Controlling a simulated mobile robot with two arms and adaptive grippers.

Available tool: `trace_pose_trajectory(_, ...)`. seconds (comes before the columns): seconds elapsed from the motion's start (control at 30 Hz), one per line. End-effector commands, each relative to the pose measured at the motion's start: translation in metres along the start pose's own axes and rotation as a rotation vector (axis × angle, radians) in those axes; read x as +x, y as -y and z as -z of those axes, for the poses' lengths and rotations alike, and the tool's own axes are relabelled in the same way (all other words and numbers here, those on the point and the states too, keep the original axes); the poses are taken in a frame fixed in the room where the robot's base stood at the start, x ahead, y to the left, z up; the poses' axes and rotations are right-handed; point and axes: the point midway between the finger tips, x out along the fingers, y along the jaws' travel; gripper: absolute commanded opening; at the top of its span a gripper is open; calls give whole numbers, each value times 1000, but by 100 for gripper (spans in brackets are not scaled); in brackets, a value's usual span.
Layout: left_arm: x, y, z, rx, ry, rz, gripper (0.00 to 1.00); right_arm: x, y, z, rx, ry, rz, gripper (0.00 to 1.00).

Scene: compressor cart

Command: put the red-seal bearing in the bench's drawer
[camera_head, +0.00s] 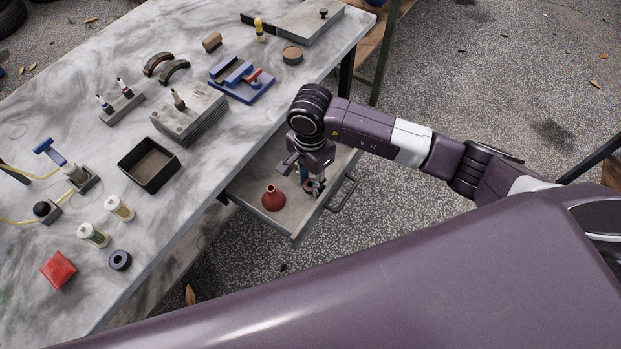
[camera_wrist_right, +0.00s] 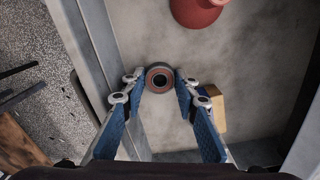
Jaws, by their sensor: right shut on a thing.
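The red-seal bearing (camera_wrist_right: 159,91), a dark ring with a reddish band around its hole, sits between the fingertips of my right gripper (camera_wrist_right: 159,88) in the wrist view. The gripper is shut on it. In the head view my right gripper (camera_head: 304,182) points down inside the open drawer (camera_head: 246,186), and the bearing is mostly hidden by the fingers. The drawer floor (camera_wrist_right: 165,125) lies below the bearing; I cannot tell whether they touch. My left gripper is not in view.
A red funnel-shaped thing (camera_head: 273,199) stands in the drawer beside the gripper, and a tan block (camera_wrist_right: 214,103) lies near one finger. The drawer handle (camera_head: 342,195) faces right. The bench top (camera_head: 75,120) holds a black tray (camera_head: 150,181), a dark ring (camera_head: 120,261) and several tools.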

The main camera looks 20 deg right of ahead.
Motion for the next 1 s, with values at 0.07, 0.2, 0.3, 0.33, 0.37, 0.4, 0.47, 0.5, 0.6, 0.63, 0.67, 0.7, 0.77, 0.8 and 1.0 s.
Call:
trace_pose_trajectory(0.07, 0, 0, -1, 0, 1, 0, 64, 0, 1, 0, 0, 0, 2, 3)
trace_pose_trajectory(0.2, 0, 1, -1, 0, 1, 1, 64, 0, 1, 0, 0, 0, 2, 3)
trace_pose_trajectory(0.3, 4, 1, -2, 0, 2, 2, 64, 3, 1, 0, 0, -1, 2, 3)
trace_pose_trajectory(0.33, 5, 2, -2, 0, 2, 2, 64, 4, 1, 0, -1, -1, 2, 3)
trace_pose_trajectory(0.37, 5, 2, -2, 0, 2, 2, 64, 4, 1, 0, -1, -1, 2, 29)
trace_pose_trajectory(0.4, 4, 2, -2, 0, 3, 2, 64, 3, 1, 0, -1, 0, 2, 33)
trace_pose_trajectory(0.47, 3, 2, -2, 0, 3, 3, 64, 3, 1, 0, 0, 0, 2, 35)
trace_pose_trajectory(0.5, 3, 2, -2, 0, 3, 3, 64, 3, 1, 0, 0, 0, 2, 35)
trace_pose_trajectory(0.6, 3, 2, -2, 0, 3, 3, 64, 3, 0, 0, 0, 0, 2, 35)
trace_pose_trajectory(0.63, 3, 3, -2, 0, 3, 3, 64, 3, 0, 0, 0, 0, 1, 35)
trace_pose_trajectory(0.67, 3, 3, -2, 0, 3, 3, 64, 2, 0, 0, 0, 0, 1, 35)
trace_pose_trajectory(0.7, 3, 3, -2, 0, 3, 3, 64, 2, 0, 0, 0, 0, 1, 35)
trace_pose_trajectory(0.77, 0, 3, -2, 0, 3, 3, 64, 0, 0, 0, 0, 0, 1, 35)
trace_pose_trajectory(0.8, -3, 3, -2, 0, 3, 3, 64, -3, 0, 0, 1, 1, 1, 35)
trace_pose_trajectory(1.0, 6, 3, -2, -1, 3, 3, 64, -36, 2, 2, -2, -3, 8, 35)
